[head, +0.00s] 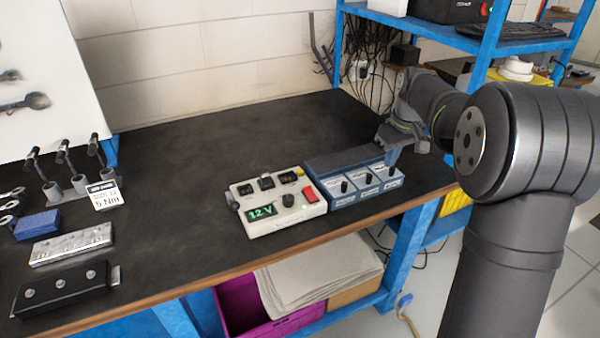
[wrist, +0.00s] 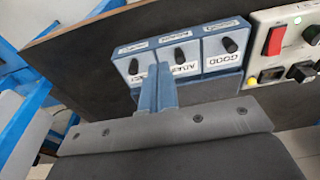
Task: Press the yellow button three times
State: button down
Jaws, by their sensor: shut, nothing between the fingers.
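The yellow button (head: 299,171) is a small spot at the back right corner of the white control box (head: 262,226) in the head view. In the wrist view the yellow button (wrist: 253,82) shows at the left edge of the white box (wrist: 262,58), near the red switch (wrist: 275,40). My gripper (head: 391,156) is shut and empty, at the right end of the blue box beside the white one. In the wrist view its closed fingers (wrist: 160,68) overlap the blue box, well left of the yellow button. I cannot tell whether the fingertips touch the blue box.
The blue box (head: 338,201) has three black knobs and sits against the white box. The white box also carries black switches and a green 12V display (head: 261,211). The dark bench (head: 190,220) is clear behind and left of them. Tools and blocks lie far left.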

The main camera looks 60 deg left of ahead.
notch_tip(320, 180, up, 3)
jog(key=m+g+y, duration=0.1)
jog(key=m+y, duration=0.7)
send_over(300, 172)
jog(key=shift+w+d, duration=0.15)
jog(key=shift+d, duration=0.2)
jog(key=shift+f, duration=0.1)
jog(key=shift+f, duration=4.4)
jog(key=shift+f, duration=0.1)
jog(key=shift+f, duration=0.3)
